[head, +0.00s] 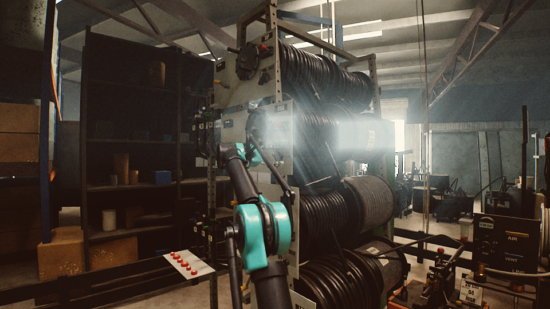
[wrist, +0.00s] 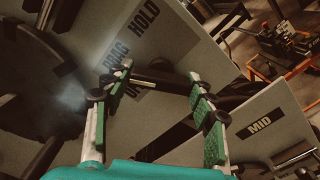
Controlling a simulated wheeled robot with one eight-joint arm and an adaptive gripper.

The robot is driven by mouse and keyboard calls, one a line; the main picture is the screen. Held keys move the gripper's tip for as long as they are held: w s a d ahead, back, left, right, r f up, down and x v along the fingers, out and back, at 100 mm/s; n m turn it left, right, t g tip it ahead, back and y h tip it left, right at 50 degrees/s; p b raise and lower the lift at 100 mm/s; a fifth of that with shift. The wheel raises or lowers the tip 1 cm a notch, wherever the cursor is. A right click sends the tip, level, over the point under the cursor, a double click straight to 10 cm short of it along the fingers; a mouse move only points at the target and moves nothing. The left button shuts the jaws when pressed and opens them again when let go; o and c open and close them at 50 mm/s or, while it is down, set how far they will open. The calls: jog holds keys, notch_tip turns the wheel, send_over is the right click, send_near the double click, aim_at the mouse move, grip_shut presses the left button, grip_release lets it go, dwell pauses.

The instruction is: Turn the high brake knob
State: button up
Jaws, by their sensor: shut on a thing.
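My gripper (wrist: 160,70) is in front of a grey panel (wrist: 70,25) of the reel rack. Its green-padded fingers stand well apart, one on each side of a dark bar-like part (wrist: 158,82) with a pale strip, which I take as the high brake knob. In the head view, the arm reaches up to the rack's panel (head: 233,130), where glare and my arm hide the knob.
A lower panel (wrist: 270,130) carries a "MID" label. Black hose reels (head: 325,75) fill the rack. A round dark knob (head: 247,62) sits on the top panel. Dark shelves (head: 130,190) stand left; a control box (head: 510,245) stands right. A red-dotted plate (head: 188,264) is at lower left.

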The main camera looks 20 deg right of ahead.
dwell(0.4)
jog(key=o, duration=1.2)
jog(key=shift+a, duration=0.1)
jog(key=v, duration=1.2)
